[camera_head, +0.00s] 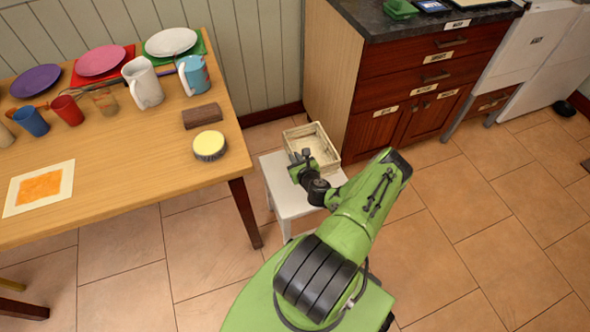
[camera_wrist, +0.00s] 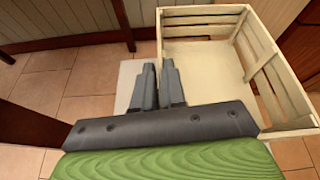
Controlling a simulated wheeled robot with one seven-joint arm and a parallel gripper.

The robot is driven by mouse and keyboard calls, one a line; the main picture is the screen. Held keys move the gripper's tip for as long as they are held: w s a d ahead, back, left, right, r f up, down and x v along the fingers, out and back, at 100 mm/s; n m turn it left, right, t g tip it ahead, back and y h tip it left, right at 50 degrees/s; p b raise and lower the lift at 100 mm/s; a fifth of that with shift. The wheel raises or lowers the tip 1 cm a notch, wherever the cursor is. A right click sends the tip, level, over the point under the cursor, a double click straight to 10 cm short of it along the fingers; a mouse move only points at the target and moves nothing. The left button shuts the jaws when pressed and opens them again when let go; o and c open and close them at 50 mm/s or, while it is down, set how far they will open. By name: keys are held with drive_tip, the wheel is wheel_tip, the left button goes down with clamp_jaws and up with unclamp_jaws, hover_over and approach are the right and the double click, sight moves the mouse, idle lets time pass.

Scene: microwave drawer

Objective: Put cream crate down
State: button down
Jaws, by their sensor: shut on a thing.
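The cream crate (camera_head: 322,148) is a slatted, open-topped box over the back of a small white stool (camera_head: 288,200). It is upright and looks empty. In the wrist view the crate (camera_wrist: 203,30) fills the upper right, with its floor and slatted walls showing. My gripper (camera_head: 303,160) is at the crate's left side, and its fingers (camera_wrist: 158,82) are shut on that side wall. The stool top (camera_wrist: 126,85) shows left of the fingers. I cannot tell whether the crate's bottom touches the stool.
A wooden table (camera_head: 110,215) on the left holds plates, cups, mugs, a brown block (camera_head: 202,116) and a yellow-topped round tin (camera_head: 209,146). A wooden cabinet (camera_head: 420,80) with a dark counter stands behind the crate to the right.

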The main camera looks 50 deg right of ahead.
wheel_tip(320, 180, down, 6)
drive_tip(key=shift+r+b, duration=0.25)
drive_tip(key=shift+b, duration=0.65)
drive_tip(key=shift+f, duration=0.2)
drive_tip(key=c, duration=1.2)
unclamp_jaws()
drive_tip(key=shift+r, duration=0.25)
drive_tip(key=p+v, duration=0.4)
drive_tip(key=v, duration=0.8)
drive_tip(key=shift+p, duration=0.3)
drive_tip(key=shift+f, duration=0.1)
